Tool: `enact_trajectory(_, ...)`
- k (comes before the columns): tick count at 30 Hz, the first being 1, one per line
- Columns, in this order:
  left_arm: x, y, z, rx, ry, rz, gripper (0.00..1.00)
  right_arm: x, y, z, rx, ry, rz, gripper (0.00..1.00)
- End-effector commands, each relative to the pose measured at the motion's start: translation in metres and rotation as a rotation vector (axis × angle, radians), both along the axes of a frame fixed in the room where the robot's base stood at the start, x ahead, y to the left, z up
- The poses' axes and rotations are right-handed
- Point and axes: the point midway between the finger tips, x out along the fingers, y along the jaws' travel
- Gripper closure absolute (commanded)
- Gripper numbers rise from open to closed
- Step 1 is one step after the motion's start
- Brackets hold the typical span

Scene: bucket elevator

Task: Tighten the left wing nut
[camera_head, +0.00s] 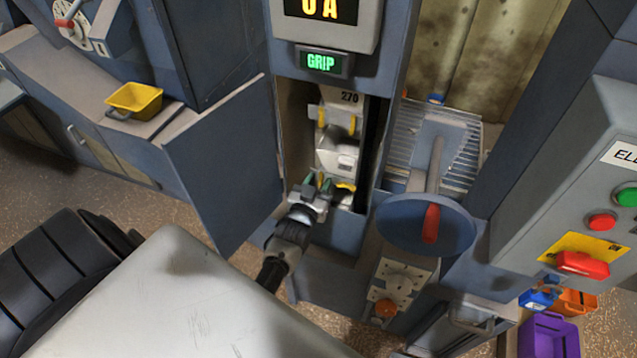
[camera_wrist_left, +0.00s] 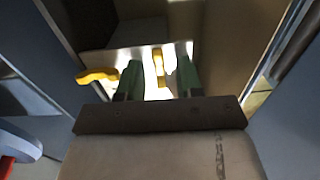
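My left gripper (camera_head: 318,186) reaches into the open cabinet bay at its lower part. Its two dark green fingers (camera_wrist_left: 158,80) are apart. A yellow wing nut (camera_wrist_left: 158,67) stands between them, with gaps visible on both sides; it is the left one of the lower pair in the head view (camera_head: 320,180). The other lower wing nut (camera_head: 346,186) lies to its right, partly hidden; it shows tilted at left in the wrist view (camera_wrist_left: 97,76), which looks turned over. A pale metal bucket (camera_head: 338,158) with two more yellow nuts hangs above. My right gripper is out of view.
An open blue door (camera_head: 228,165) stands left of the bay. A blue handwheel (camera_head: 420,228) with a red handle projects close at its right. A green-lit GRIP display (camera_head: 322,62) is above. A control box (camera_head: 590,190) stands far right.

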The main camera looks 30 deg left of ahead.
Motion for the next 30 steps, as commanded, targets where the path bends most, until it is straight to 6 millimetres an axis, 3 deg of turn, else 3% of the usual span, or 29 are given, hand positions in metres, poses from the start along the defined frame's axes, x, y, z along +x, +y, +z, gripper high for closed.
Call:
enact_trajectory(7,-0.012,-0.003,-0.002,0.000,0.001,0.000,0.64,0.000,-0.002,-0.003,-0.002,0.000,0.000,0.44)
enact_trajectory(21,-0.095,-0.023,-0.002,0.000,0.001,0.000,0.64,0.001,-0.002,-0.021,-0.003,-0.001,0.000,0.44)
enact_trajectory(30,-0.105,-0.025,0.000,0.000,-0.001,0.000,0.64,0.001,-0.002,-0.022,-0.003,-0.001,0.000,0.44)
